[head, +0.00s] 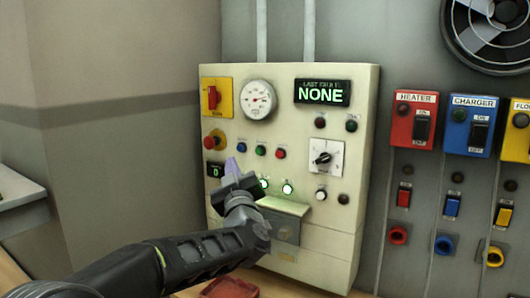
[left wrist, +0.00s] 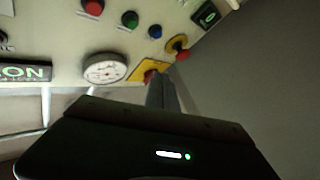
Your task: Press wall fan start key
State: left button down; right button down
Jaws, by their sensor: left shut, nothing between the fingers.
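A cream control panel (head: 340,220) on the wall carries a row of small buttons: blue (head: 260,150), green (head: 262,150) and red (head: 280,153). Their labels are too small to read, so I cannot tell which is the fan start key. In the left wrist view the red (left wrist: 93,7), green (left wrist: 130,19) and blue (left wrist: 155,31) buttons show at the top. My left gripper (head: 231,167) is shut and empty, in front of the panel's left part, below and left of that row. Whether it touches the panel is unclear. A dark wall fan (head: 490,35) is at upper right.
The panel also has a yellow-backed red switch (head: 213,98), a red stop knob (head: 209,142), a gauge (head: 257,99), a display reading NONE (head: 321,93), a dial (head: 323,158) and lit buttons (head: 288,188). A small ledge (head: 283,206) juts out below. Colored switch boxes (head: 413,118) hang right.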

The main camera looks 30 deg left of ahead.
aim_at(259, 151)
pick_arm(q)
jog(key=shift+w+p, duration=1.95)
jog(key=shift+w, duration=2.45)
jog(key=shift+w, duration=0.15)
jog(key=shift+w, duration=0.25)
jog(key=shift+w+r, duration=0.1)
jog(key=shift+w, duration=0.3)
jog(key=shift+s+b, duration=0.6)
jog(key=shift+s, duration=0.25)
